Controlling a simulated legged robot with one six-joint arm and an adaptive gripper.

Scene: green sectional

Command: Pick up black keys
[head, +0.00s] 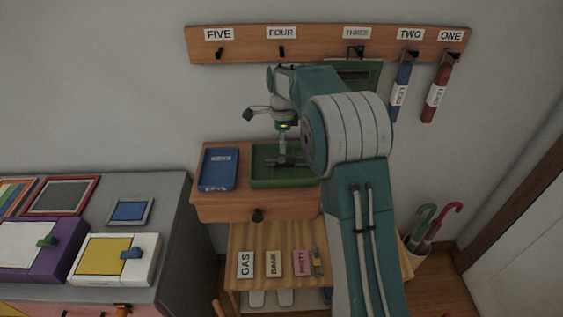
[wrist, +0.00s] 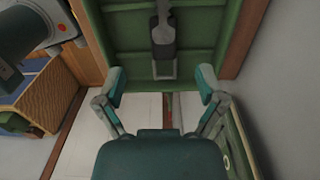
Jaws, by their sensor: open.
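A dark object that looks like the black keys (wrist: 163,38) lies in the green tray (wrist: 200,57) in the wrist view, with a paler grey piece at its lower end. My gripper (wrist: 161,84) is open, its two teal fingertips apart and nothing between them. The dark object is beyond the fingertips, roughly centred between them. In the head view the green tray (head: 262,181) sits on the wooden drawer shelf, and my gripper (head: 284,158) is over it. The keys cannot be made out there behind my arm.
A blue tray (head: 218,170) stands left of the green one on the wooden shelf (head: 240,208). Above is a hook rail (head: 318,47) with blue (head: 400,92) and red (head: 436,93) tags hanging. A green board (head: 361,75) hangs close behind my arm.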

